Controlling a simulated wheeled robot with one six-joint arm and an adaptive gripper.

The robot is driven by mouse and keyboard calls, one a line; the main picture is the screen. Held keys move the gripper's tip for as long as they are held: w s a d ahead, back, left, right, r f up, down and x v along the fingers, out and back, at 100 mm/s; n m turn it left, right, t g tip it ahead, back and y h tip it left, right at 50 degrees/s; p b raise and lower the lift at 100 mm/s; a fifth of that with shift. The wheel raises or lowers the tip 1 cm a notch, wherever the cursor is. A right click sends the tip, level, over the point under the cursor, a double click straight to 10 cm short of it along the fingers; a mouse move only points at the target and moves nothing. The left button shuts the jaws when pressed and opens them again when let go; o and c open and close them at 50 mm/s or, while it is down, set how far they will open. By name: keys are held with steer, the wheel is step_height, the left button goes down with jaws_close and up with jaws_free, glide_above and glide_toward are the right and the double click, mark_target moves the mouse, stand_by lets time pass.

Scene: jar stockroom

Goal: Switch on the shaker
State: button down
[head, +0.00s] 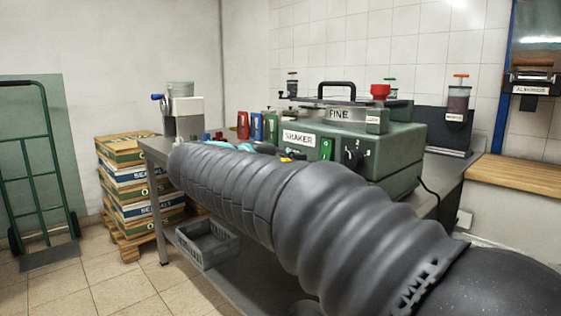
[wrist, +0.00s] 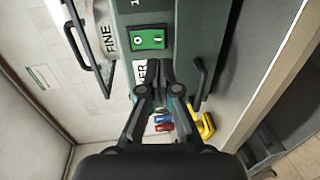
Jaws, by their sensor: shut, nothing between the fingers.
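The shaker (head: 400,145) is a green box on the bench with a white SHAKER label (head: 299,139) on its front. Its green rocker switch (head: 326,149) sits right of the label, with a black dial (head: 353,155) further right. In the wrist view the switch (wrist: 148,39), marked O and I, shows turned sideways; I cannot tell which side is pressed. My gripper (wrist: 160,76) is shut and empty, in front of the label and partly covering it, with its tips pictured just below the switch. In the head view my arm hides the gripper.
A sieve unit marked FINE (head: 340,114) with a black handle (head: 337,85) sits on the shaker. Red, blue and green containers (head: 256,126) stand left of it. A dark handle (wrist: 200,85) is close right of my gripper. A grey crate (head: 207,243) is below the bench.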

mark_target(326, 150)
steer(key=x, duration=0.7)
